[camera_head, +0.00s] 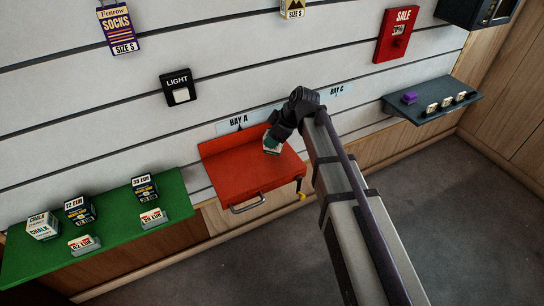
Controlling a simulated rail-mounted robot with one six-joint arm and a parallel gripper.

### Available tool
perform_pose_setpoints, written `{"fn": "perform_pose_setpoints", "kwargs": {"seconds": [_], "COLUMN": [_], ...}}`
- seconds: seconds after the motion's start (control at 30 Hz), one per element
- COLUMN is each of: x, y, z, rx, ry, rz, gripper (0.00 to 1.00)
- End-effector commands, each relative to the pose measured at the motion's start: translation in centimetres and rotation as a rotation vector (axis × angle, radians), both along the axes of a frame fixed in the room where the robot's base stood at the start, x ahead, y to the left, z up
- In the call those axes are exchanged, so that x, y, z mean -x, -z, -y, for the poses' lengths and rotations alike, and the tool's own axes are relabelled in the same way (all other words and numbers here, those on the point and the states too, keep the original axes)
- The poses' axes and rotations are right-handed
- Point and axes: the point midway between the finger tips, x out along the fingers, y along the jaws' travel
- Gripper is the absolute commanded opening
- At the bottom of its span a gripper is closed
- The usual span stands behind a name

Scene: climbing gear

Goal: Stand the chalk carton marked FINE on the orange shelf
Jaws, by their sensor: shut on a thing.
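A small green and white carton (271,146) is in my gripper (273,139) at the right part of the orange-red shelf (235,170) under the BAY A sign. My gripper is shut on the carton and hides part of it. I cannot read its marking or tell whether its base touches the shelf. The carton looks slightly tilted. Another carton, marked CHALK (42,226), stands on the green shelf (120,203) at the left; I cannot see the word FINE on it.
Several dark cartons (80,211) and price tags stand on the green shelf. A grey shelf (437,101) with a purple item is at the right. A light switch (179,90) is on the wall. The orange-red shelf's left part is bare.

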Motion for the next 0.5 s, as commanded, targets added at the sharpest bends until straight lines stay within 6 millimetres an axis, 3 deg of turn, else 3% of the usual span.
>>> {"fn": "perform_pose_setpoints", "kwargs": {"seconds": [0.1, 0.3, 0.5], "x": [0.0, 0.0, 0.0], "y": [0.5, 4.1, 3.5], "z": [0.0, 0.0, 0.0], "rx": [0.0, 0.0, 0.0], "ry": [0.0, 0.0, 0.0], "rz": [0.0, 0.0, 0.0], "gripper": [0.25, 0.25, 0.25]}}
